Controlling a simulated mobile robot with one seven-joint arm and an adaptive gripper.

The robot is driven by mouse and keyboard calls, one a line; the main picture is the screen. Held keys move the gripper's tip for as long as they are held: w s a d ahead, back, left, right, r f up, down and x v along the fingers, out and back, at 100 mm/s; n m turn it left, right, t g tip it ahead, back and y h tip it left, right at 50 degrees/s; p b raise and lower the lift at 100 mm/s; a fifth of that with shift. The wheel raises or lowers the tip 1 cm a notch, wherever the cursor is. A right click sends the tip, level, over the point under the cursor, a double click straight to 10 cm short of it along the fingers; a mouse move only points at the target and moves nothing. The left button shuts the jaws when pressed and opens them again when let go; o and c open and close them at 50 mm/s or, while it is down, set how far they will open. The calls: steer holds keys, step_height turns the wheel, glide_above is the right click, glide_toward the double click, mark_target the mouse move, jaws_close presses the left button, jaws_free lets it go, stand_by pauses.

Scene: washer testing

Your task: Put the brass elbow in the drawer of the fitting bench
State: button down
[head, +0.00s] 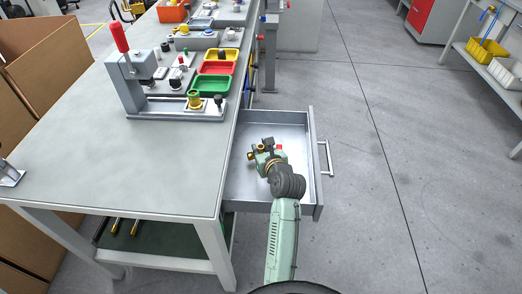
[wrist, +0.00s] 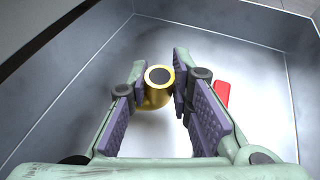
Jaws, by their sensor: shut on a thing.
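The brass elbow (wrist: 155,95) is between the fingertips of my gripper (wrist: 157,88) in the wrist view, with its round dark opening facing the camera. My gripper is shut on it. In the head view my gripper (head: 262,150) is over the inside of the open drawer (head: 240,190) of the fitting bench (head: 150,170). The grey metal drawer floor shows below the elbow. I cannot tell whether the elbow touches that floor. In the head view the elbow is small and partly hidden by my gripper.
A red object (wrist: 222,93) lies in the drawer to the right of my fingers. On the bench stand a red-handled press (head: 122,60) and yellow, red and green trays (head: 213,85). The drawer handle (head: 326,158) faces right, toward clear floor. Cardboard boxes are at the left.

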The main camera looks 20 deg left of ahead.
steer(key=shift+f, duration=0.65)
steer(key=shift+f, duration=0.2)
steer(key=c, duration=1.4)
jaws_free()
steer(key=shift+c, duration=0.2)
steer(key=shift+r, duration=0.25)
steer(key=b+v, duration=0.1)
steer(key=v, duration=1.1)
